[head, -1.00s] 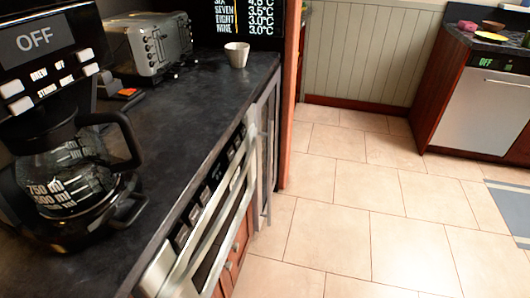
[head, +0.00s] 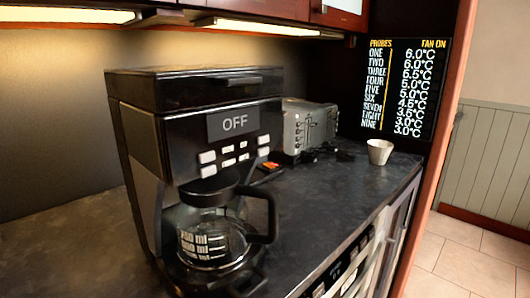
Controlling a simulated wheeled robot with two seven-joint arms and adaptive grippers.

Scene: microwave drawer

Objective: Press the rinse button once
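A black coffee maker (head: 195,95) stands on the dark counter at the left. Its small display (head: 233,123) reads OFF. Below the display are light buttons in two columns, left buttons (head: 208,164) and right buttons (head: 263,146), with small labels between them. The labels are too small to read here, so I cannot tell which button is rinse. A glass carafe (head: 205,240) with a black lid and handle sits in the machine below the buttons. Neither of my grippers is in view.
A silver toaster (head: 309,128) stands behind the coffee maker, with a small orange-topped item (head: 270,166) nearby. A white cup (head: 379,151) sits near the counter's far end. A temperature screen (head: 405,88) hangs behind. The dark counter (head: 325,205) is clear right of the carafe.

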